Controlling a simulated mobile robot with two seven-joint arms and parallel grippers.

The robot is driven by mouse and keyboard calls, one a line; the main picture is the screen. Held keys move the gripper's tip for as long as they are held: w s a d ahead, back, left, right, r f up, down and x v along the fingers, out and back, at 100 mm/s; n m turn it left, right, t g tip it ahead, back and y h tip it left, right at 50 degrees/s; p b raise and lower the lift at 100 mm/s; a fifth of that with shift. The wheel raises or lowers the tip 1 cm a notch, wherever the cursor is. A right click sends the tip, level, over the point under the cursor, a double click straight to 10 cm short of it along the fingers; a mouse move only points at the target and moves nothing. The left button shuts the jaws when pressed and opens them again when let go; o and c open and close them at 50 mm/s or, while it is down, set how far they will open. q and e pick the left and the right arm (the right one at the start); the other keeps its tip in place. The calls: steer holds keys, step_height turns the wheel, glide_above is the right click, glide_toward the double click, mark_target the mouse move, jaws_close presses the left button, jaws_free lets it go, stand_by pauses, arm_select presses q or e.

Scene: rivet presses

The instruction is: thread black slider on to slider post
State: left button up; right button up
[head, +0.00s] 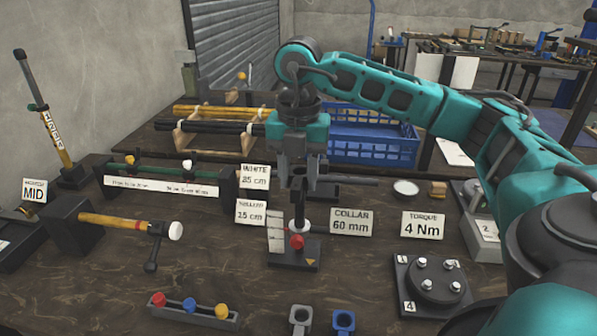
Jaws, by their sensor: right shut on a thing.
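My right gripper (298,187) points straight down above a small dark stand near the middle of the table. It is shut on a dark piece, probably the black slider (299,207), mostly hidden between and below the fingers. Below it, the slider post stands upright on a dark base (290,259). A white ring (299,226) and a red knob (296,241) show low on this post, beside a white scale plate (275,233). The held piece lines up with the post; I cannot tell whether it is around the post or just above it. My left gripper is not in view.
A blue crate (372,146) is behind.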

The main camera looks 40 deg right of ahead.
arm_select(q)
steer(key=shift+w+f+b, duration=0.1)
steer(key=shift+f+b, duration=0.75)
arm_select(e)
steer(key=shift+f, duration=1.2)
arm_select(q)
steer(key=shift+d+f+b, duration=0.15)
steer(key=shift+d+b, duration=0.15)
steer(key=shift+b, duration=0.05)
arm_select(e)
steer(key=shift+f, duration=0.5)
arm_select(q)
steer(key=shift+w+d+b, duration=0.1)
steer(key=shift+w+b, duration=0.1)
steer(key=shift+b, duration=0.2)
arm_select(e)
steer(key=shift+f, duration=0.55)
arm_select(q)
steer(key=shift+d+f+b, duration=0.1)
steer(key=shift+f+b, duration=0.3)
steer(key=shift+b, duration=0.05)
arm_select(e)
steer(key=shift+f, duration=0.65)
arm_select(q)
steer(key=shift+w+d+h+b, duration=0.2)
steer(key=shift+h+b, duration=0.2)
steer(key=shift+b, duration=0.05)
arm_select(e)
steer(key=shift+f, duration=0.6)
